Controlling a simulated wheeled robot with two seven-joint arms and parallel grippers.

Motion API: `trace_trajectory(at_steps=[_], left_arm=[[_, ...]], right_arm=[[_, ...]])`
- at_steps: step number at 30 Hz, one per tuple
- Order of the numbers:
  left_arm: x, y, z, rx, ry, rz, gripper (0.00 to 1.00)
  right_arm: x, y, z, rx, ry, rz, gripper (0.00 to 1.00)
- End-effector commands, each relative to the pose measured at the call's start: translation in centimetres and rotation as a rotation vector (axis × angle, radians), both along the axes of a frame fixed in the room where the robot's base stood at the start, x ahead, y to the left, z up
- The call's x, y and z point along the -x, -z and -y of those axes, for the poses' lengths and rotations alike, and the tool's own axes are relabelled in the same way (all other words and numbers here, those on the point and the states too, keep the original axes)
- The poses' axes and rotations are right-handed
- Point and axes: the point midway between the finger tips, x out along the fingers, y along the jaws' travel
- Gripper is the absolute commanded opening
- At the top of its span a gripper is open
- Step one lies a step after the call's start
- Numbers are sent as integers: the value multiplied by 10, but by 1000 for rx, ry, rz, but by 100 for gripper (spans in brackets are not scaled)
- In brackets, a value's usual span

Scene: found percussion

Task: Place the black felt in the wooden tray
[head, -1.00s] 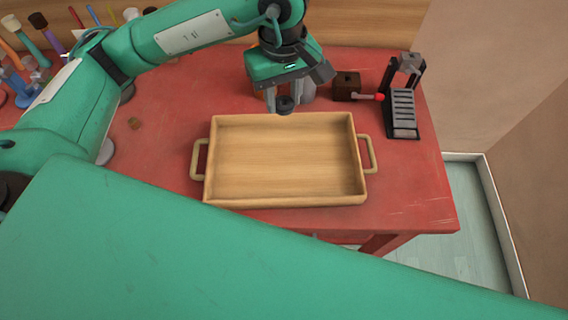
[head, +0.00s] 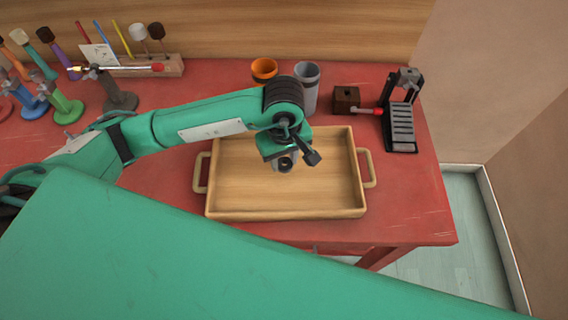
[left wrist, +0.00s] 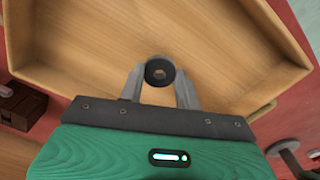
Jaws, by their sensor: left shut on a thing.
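The black felt (head: 286,164) is a small dark round piece; in the left wrist view the felt (left wrist: 160,71) shows a lighter spot at its centre. My left gripper (head: 284,158) is shut on it and holds it over the wooden tray. In the left wrist view the fingertips (left wrist: 160,82) close on the felt's two sides, with the tray floor behind. The wooden tray (head: 240,190) is a shallow, light box with a handle at each end, on the red table. The felt's height above the tray floor is hard to tell. My right gripper is not in view.
Behind the tray stand an orange cup (head: 264,69), a grey cup (head: 307,88) and a brown wooden block (head: 346,99). A black stand with grey bars (head: 401,120) is at the right. Coloured mallets and stands crowd the back left. The red table (head: 425,215) is clear right of the tray.

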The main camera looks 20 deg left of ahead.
Motion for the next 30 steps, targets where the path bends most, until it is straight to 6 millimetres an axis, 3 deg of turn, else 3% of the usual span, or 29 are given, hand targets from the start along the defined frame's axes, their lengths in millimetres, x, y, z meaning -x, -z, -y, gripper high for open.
trace_trajectory(at_steps=[8, 20, 21, 24, 30], left_arm=[[1, 34, 0, 0, 1, -4, 13], [0, 40, 0, 0, 2, 0, 13], [0, 39, 0, 0, 2, 0, 35], [0, 38, 0, 1, 2, -1, 55], [0, 38, 0, 0, 1, 0, 55]], right_arm=[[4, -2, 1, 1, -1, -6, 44], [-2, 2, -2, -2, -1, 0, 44], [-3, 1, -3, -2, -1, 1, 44], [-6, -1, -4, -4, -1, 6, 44], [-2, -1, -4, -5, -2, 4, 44]])
